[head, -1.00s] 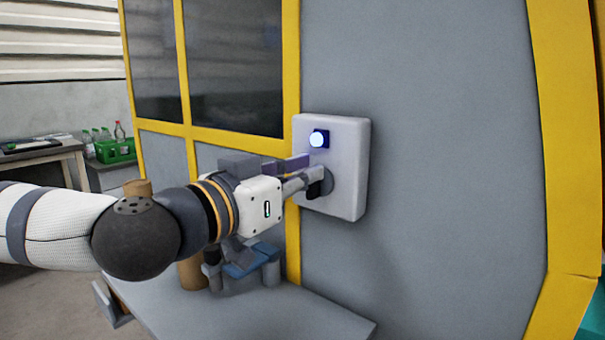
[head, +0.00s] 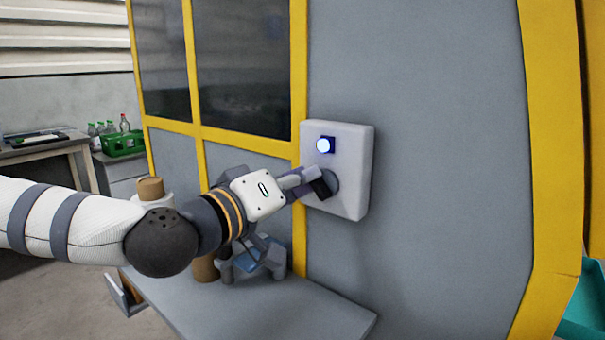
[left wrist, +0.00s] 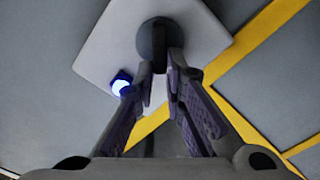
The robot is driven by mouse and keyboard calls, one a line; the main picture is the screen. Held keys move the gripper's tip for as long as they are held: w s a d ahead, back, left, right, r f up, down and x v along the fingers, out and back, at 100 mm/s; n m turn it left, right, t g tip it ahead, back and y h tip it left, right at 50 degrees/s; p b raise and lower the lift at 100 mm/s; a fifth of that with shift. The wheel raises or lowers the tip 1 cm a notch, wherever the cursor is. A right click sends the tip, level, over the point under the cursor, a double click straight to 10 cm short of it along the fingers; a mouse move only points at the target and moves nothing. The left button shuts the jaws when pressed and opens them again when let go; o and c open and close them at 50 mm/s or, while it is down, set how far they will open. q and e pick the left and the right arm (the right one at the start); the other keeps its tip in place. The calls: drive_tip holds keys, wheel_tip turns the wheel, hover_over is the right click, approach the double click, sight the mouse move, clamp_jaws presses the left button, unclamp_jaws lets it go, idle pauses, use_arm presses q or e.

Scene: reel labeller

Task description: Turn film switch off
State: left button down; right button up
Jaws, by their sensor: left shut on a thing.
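The film switch (head: 332,183) is a dark round knob with a black handle on a white control box (head: 349,200). Its handle looks tilted in the head view. My left gripper (head: 314,183) is shut on the handle, with its fingers on either side. In the left wrist view the gripper (left wrist: 162,72) reaches the knob (left wrist: 156,38) at the top, and the fingers hide part of the handle. A blue-framed lamp (head: 324,145) above the switch is lit; it also shows in the left wrist view (left wrist: 121,86). My right gripper is out of view.
The box is mounted on a grey machine wall (head: 430,150) with yellow frames (head: 300,60). Below the arm, a grey table (head: 255,312) carries a blue-grey device (head: 255,262). A green crate of bottles (head: 123,144) stands at the back left.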

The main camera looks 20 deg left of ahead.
use_arm(q)
drive_tip(key=shift+w+a+f+n, duration=0.1)
drive_tip(key=shift+f+n, duration=0.15)
drive_tip(key=shift+n, duration=1.35)
drive_tip(key=shift+a+f+n, duration=0.15)
drive_tip(key=shift+f+n, duration=0.05)
drive_tip(key=shift+n, duration=1.4)
drive_tip(key=shift+w+a+f+n, duration=0.1)
drive_tip(key=shift+f+n, duration=0.15)
drive_tip(key=shift+n, duration=1.35)
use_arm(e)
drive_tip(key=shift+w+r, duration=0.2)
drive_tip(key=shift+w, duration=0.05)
use_arm(q)
drive_tip(key=c, duration=1.7)
unclamp_jaws()
drive_tip(key=shift+d+f, duration=0.1)
drive_tip(key=shift+o, duration=0.2)
